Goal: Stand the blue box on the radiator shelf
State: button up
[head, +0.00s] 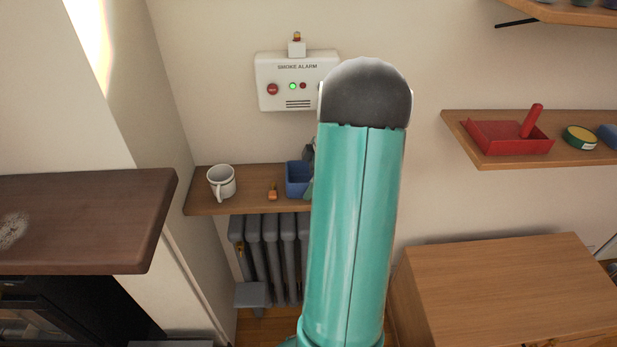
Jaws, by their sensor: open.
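The blue box (296,179) is on the wooden radiator shelf (245,204), near its middle. Its right side is hidden behind my teal arm. It looks upright, with a darker top. A small grey part of my gripper (309,152) shows at the left edge of my arm, close by the box's upper right. The rest of my gripper is hidden behind the arm. The jaws are open, but I cannot tell whether they touch the box.
A white mug (221,181) and a small orange-brown item (272,191) stand left of the box. A smoke alarm (285,82) hangs above. A grey radiator (268,250) is below. Right are a shelf with a red dustpan (500,140) and a wooden cabinet (510,290).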

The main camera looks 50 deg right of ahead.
jog(key=v, duration=0.7)
jog(key=shift+s+r, duration=0.1)
jog(key=shift+r, duration=0.1)
dwell(0.4)
